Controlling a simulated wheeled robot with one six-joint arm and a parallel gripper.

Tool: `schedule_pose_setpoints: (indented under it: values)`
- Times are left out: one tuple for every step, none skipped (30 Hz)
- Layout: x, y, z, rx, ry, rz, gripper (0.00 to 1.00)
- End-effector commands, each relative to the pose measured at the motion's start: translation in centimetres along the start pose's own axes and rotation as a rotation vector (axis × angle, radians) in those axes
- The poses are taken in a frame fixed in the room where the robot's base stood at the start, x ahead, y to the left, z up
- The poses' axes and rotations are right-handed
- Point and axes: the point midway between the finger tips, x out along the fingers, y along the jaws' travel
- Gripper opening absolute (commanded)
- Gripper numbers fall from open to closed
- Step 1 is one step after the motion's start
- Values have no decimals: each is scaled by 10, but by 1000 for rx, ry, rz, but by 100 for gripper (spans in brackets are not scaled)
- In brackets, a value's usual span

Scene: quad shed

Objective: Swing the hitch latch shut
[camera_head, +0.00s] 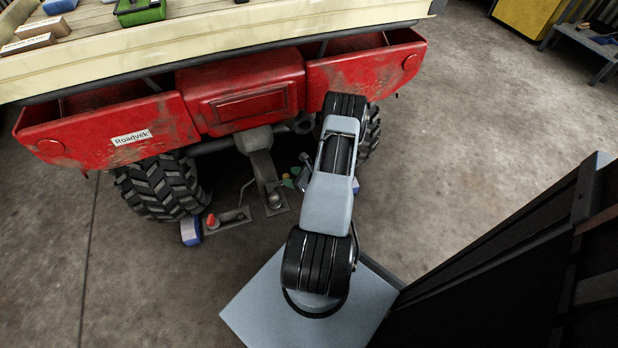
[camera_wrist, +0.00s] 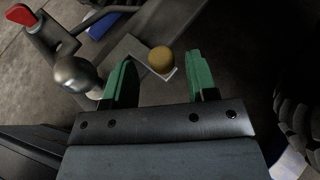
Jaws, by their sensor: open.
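The hitch (camera_head: 260,160) is a grey arm dropping from under the red rear of the vehicle. A metal ball (camera_head: 275,199) sits at its lower end and also shows in the wrist view (camera_wrist: 75,73). A red-tipped handle (camera_head: 211,220) stands left of it, also at the upper left of the wrist view (camera_wrist: 22,15). My gripper (camera_wrist: 160,76) is open, its green fingers apart. An ochre ball (camera_wrist: 161,59) on a pale plate shows in the gap between them; contact is not visible. I cannot tell which part is the latch.
The red rear body (camera_head: 245,92) overhangs the hitch. The left tyre (camera_head: 163,186) and blue blocks (camera_head: 191,232) stand close by. My arm covers part of the right side. Open concrete floor (camera_head: 470,130) lies to the right.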

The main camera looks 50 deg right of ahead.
Motion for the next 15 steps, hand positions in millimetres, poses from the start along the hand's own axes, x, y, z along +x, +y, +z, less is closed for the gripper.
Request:
schedule_pose_setpoints:
  values:
    - [-14, -2, 3, 3, 0, -6, 52]
    - [-20, -1, 3, 3, 0, -6, 52]
    - [-29, -1, 3, 3, 0, -6, 52]
    - [-35, -1, 3, 3, 0, -6, 52]
    - [-41, -1, 3, 2, 0, -6, 52]
    - [-49, -1, 3, 2, 0, -6, 52]
    - [-55, -1, 3, 3, 0, -5, 52]
    - [-61, -1, 2, 3, 0, -5, 52]
    - [-68, -1, 2, 3, 0, -5, 52]
    - [-72, -1, 2, 3, 0, -5, 52]
    - [-77, -1, 2, 2, 0, -4, 52]
    - [-83, 0, 2, 2, 0, -4, 52]
    - [-87, -1, 2, 2, 0, -4, 52]
    - [-90, -1, 2, 1, 0, -3, 52]
    - [-94, -1, 1, 1, 0, -3, 52]
